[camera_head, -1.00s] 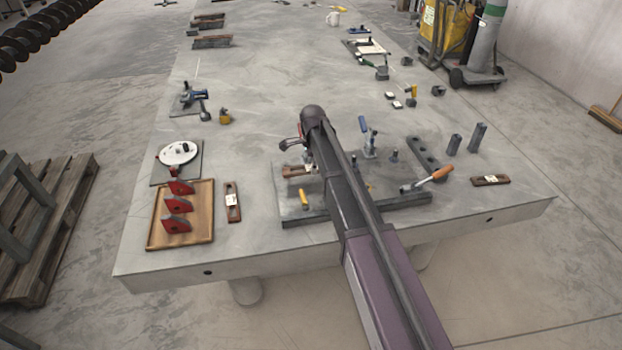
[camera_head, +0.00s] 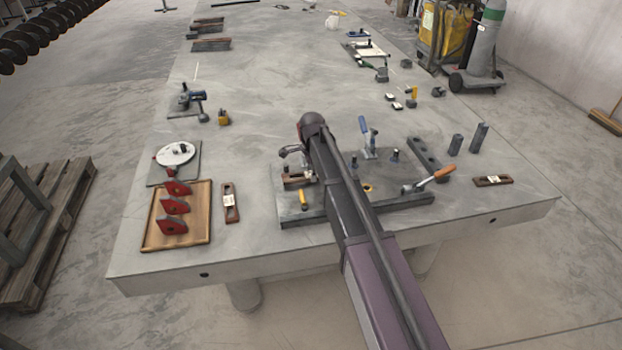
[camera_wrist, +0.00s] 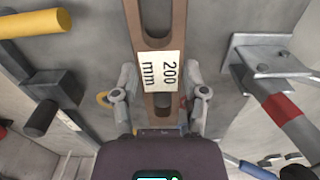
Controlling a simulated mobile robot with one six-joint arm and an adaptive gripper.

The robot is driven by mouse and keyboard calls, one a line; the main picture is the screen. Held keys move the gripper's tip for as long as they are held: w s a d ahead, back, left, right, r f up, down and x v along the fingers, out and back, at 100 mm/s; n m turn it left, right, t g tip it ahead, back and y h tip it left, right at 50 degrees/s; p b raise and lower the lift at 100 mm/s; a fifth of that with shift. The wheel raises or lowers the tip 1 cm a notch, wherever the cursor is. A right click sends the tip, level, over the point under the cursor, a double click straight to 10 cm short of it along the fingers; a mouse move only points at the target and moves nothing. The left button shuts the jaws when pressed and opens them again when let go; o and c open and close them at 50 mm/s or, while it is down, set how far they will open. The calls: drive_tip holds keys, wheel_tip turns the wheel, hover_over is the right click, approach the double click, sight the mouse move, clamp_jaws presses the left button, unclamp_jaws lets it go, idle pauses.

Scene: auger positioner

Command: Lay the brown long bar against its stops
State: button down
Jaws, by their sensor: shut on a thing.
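The brown long bar (camera_wrist: 158,70) is slotted and carries a white label reading 200 mm in the wrist view. My gripper (camera_wrist: 160,97) is shut on it, one finger on each long side near the label. In the head view a part of the brown bar (camera_head: 297,182) shows at the left of the dark fixture plate (camera_head: 388,202), beside my arm. My arm hides much of the plate's middle. I cannot tell whether the bar touches the plate or any stop.
On the plate are a blue-handled clamp (camera_head: 368,138), a yellow-handled part (camera_head: 303,200) and an orange-handled tool (camera_head: 432,180). Other labelled brown bars lie left (camera_head: 230,203) and right (camera_head: 493,180) of it. A wooden tray (camera_head: 190,236) holds red pieces. The table's middle is mostly clear.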

drive_tip(key=shift+f, duration=0.5)
drive_tip(key=shift+f+b, duration=0.1)
drive_tip(key=shift+b, duration=0.3)
drive_tip(key=shift+c, duration=0.6)
unclamp_jaws()
drive_tip(key=shift+r, duration=0.2)
wheel_tip(320, 180, up, 12)
drive_tip(key=p, duration=1.2)
drive_tip(key=shift+s, duration=0.1)
drive_tip(key=s+d+n, duration=1.4)
drive_tip(key=s+d, duration=0.8)
drive_tip(key=s, duration=0.4)
drive_tip(key=shift+d+n, duration=0.4)
